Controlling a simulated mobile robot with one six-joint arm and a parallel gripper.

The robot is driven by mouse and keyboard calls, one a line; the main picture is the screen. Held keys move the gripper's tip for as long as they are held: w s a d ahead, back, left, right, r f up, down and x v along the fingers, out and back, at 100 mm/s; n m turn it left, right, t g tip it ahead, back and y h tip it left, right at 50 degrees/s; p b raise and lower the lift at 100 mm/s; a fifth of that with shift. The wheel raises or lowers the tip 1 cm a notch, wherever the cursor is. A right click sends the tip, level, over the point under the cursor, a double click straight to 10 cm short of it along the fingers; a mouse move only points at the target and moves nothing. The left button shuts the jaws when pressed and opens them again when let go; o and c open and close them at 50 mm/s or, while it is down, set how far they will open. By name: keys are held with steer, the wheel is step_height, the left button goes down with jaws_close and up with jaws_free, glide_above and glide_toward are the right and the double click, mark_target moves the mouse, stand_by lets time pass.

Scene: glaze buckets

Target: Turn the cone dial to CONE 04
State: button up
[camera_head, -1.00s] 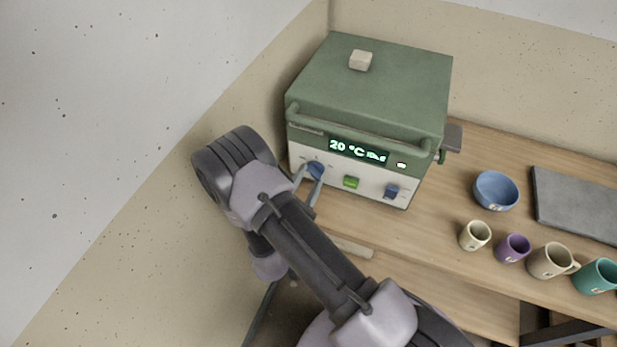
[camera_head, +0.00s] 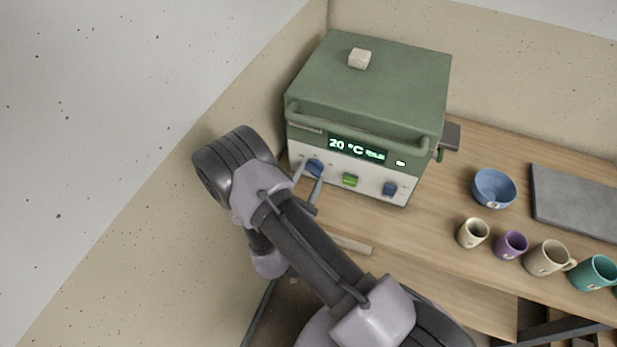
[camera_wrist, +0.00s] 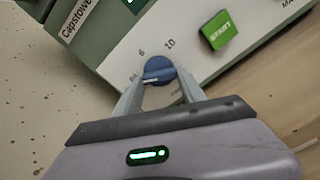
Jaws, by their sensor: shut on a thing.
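The blue cone dial (camera_head: 315,167) is the left knob on the white front panel of the green kiln (camera_head: 375,85). In the wrist view the dial (camera_wrist: 158,68) sits between the fingertips of my gripper (camera_wrist: 159,79), which is shut on it. The labels 6 and 10 show above the dial. A label at its left, partly hidden by a finger, looks like 04. A white mark on the dial's near face lies toward the lower left, close to that label. In the head view my gripper (camera_head: 308,177) reaches the dial from below.
A green START button (camera_head: 350,180) and a second blue knob (camera_head: 390,188) are right of the dial. The display (camera_head: 357,148) reads 20 °C with small unreadable text. A blue bowl (camera_head: 494,188) and several cups stand on the wooden table (camera_head: 440,220). A wall is close at left.

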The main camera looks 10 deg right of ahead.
steer(key=o, duration=1.4)
steer(key=shift+c, duration=0.2)
steer(key=p+v, duration=0.3)
steer(key=v, duration=1.4)
steer(key=shift+s+a, duration=0.15)
steer(key=shift+s, duration=0.05)
